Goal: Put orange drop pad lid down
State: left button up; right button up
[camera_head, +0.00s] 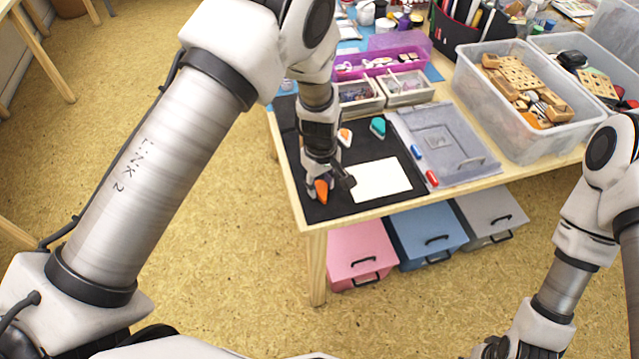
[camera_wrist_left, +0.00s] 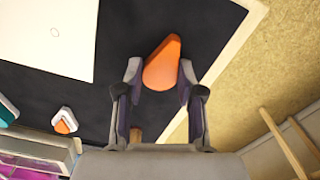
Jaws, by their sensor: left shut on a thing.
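My left gripper (camera_head: 322,190) is low over the front left part of the black mat (camera_head: 300,160). It is shut on the orange drop pad lid (camera_head: 321,188), a smooth orange teardrop. In the left wrist view the lid (camera_wrist_left: 162,62) sits between the two fingertips (camera_wrist_left: 160,78), its orange face toward the camera. I cannot tell whether it touches the mat. A drop-shaped pad with orange and white parts (camera_head: 344,137) lies farther back on the mat; it also shows in the left wrist view (camera_wrist_left: 65,124). My right gripper (camera_head: 492,348) is partly visible at the bottom edge, its fingers unclear.
A white card (camera_head: 381,181) lies right of the left gripper. A teal drop pad (camera_head: 378,127) is behind it. A grey tray (camera_head: 465,135), red and blue small pieces, divided boxes (camera_head: 408,88) and a clear bin of wooden blocks (camera_head: 480,90) stand beyond. The table's front edge is close.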

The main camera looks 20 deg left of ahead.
aim_at(320, 188)
pick_arm(q)
jog(key=o, duration=0.7)
jog(key=shift+d, duration=0.1)
jog(key=shift+s, duration=0.1)
jog(key=shift+r, duration=0.1)
jog(key=shift+r, duration=0.35)
notch_tip(320, 188, up, 11)
jog(key=shift+r+b, duration=0.2)
jog(key=shift+b, duration=0.15)
